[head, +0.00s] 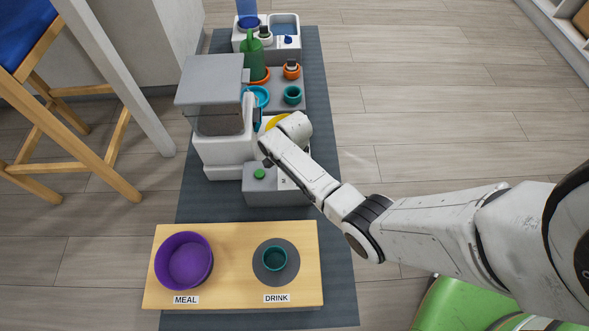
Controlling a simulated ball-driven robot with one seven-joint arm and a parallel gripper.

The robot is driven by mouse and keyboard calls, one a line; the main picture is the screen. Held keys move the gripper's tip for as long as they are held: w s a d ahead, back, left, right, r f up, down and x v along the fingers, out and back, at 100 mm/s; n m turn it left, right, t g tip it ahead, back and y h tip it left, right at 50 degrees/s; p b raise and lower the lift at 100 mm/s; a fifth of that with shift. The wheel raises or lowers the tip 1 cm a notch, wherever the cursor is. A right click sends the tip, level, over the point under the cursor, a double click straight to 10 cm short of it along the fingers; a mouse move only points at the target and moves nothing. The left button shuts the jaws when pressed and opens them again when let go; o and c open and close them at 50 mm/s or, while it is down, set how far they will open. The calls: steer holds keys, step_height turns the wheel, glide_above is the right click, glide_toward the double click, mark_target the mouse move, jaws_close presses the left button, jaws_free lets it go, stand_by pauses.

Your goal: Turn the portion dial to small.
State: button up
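A feeder with a grey lid and a white base (225,152) stands left of my arm on the dark mat. A grey box (270,198) with a green button (259,174) and a partly covered white label stands in front of it. I cannot make out the portion dial; my arm covers part of this area. My gripper (258,122) is at the feeder's right side, mostly hidden by my own wrist. Its fingers are too small and covered to tell whether they are open or touching anything.
A wooden board (222,235) in front carries a purple bowl (184,260) marked MEAL and a teal cup (275,259) marked DRINK. Behind stand a green bottle (254,60), small cups and a white tray unit (285,45). A stool (60,150) is at left. Floor at right is clear.

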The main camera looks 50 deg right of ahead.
steer(key=shift+c, duration=0.3)
steer(key=c, duration=1)
